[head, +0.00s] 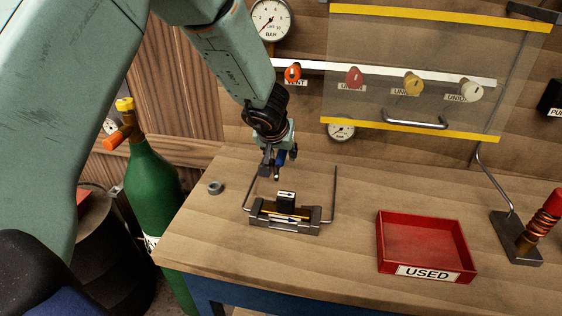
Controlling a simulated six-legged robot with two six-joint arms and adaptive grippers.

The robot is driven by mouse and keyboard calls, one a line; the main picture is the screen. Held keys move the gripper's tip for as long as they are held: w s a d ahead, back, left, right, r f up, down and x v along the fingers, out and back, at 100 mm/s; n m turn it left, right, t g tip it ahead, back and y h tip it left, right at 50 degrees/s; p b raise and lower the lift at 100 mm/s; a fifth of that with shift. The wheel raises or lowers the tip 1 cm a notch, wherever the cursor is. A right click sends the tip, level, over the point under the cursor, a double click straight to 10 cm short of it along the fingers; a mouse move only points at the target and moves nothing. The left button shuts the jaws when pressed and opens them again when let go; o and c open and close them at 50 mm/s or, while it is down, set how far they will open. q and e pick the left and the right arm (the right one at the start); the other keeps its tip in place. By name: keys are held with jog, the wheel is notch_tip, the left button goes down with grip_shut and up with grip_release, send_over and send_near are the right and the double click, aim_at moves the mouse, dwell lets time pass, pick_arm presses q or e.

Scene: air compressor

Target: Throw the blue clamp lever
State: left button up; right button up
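A dark metal clamp fixture (285,218) sits on the wooden bench, with a black block marked with an arrow on it and a thin upright rod on each side. A small blue piece (281,158), probably the blue clamp lever, shows right at my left gripper (272,168). The gripper points down above and behind the fixture, near the left rod. Its fingers overlap the blue piece in the picture; I cannot tell whether they touch it or how far they are closed. My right gripper is not in view.
A red tray (421,235) labelled USED stands to the right. A stand with a red-handled coil (537,225) is at the far right. A grey ring (215,187) lies left. A clear panel (420,70) with yellow edges hangs behind. A green cylinder (150,185) stands beside the bench.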

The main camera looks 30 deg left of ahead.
pick_arm(q)
jog(key=shift+w, duration=0.15)
jog(key=c, duration=0.7)
jog(key=shift+r+p, duration=0.75)
jog(key=shift+p, duration=0.05)
jog(key=shift+s+r, duration=0.2)
jog(key=shift+s+d, duration=0.1)
jog(key=shift+r, duration=0.15)
